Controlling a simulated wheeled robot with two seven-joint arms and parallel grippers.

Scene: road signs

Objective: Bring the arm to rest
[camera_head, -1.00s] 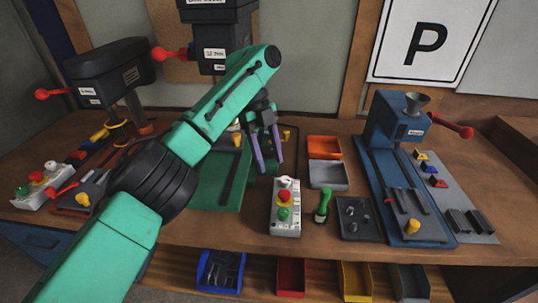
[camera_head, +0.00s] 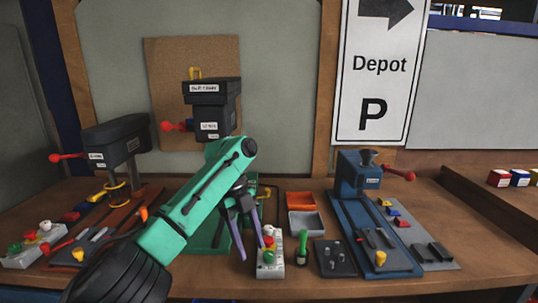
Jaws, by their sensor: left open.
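My left arm (camera_head: 192,215) is green with black joints and reaches in from the lower left. My left gripper (camera_head: 240,240) hangs from its end with two purple fingers spread apart. It is open, with nothing seen between the fingers. It is over the green machine base (camera_head: 205,240), just left of the control box (camera_head: 269,252) with red and green buttons. The arm hides part of the green machine. My right gripper is not in view.
A black machine (camera_head: 115,143) stands at the left, a dark machine head (camera_head: 212,108) behind my arm, and a blue machine (camera_head: 358,180) at the right. Orange (camera_head: 299,200) and grey (camera_head: 305,222) trays lie between.

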